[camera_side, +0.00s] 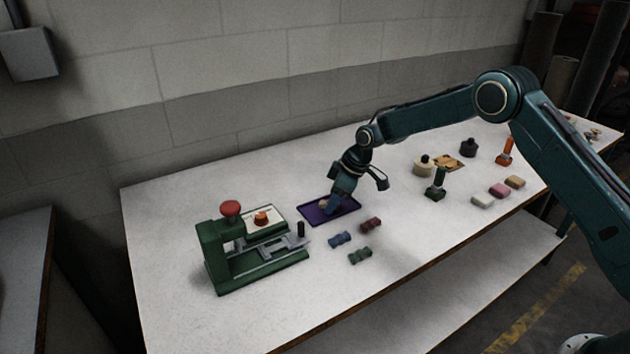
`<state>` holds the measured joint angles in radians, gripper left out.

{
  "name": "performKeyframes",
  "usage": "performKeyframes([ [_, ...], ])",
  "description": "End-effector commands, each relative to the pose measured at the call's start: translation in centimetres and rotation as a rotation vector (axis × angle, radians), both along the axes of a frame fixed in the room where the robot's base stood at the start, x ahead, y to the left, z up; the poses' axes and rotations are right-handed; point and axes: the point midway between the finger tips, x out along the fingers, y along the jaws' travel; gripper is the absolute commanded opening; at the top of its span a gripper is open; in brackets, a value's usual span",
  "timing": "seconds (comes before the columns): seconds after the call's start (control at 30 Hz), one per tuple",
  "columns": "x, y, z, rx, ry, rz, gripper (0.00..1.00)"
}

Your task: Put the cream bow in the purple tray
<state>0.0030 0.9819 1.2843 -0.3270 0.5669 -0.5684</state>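The purple tray (314,216) lies flat on the white table, right of the green press. My gripper (331,208) points down at the tray, with its fingertips low over the tray's middle. A small cream piece, which looks like the cream bow (323,203), shows at the left side of the fingertips, within the tray's outline. The fingers partly cover it. I cannot tell whether they are shut on it or apart, or whether it touches the tray floor.
A blue bow (340,239), a dark red bow (370,225) and a green bow (360,256) lie in front of the tray. The green press (255,248) stands at left. A green stamp (436,186) and several small blocks (499,191) stand to the right. The table's front left is clear.

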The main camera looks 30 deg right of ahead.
Motion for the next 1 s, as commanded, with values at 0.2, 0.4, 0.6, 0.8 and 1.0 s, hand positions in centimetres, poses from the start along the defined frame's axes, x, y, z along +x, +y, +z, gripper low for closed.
performKeyframes([
  [0.2, 0.0, 0.0, 0.2, 0.000, 0.000, 0.000, 0.45],
  [0.4, -0.2, -0.3, 1.4, 0.000, -0.001, 0.000, 0.45],
  [0.6, -0.9, -0.9, 3.6, 0.000, -0.002, 0.001, 0.45],
  [0.8, -1.8, -1.9, 6.7, 0.000, -0.003, -0.002, 0.45],
  [1.0, -2.6, -2.7, 9.4, 0.000, -0.003, -0.001, 0.45],
])
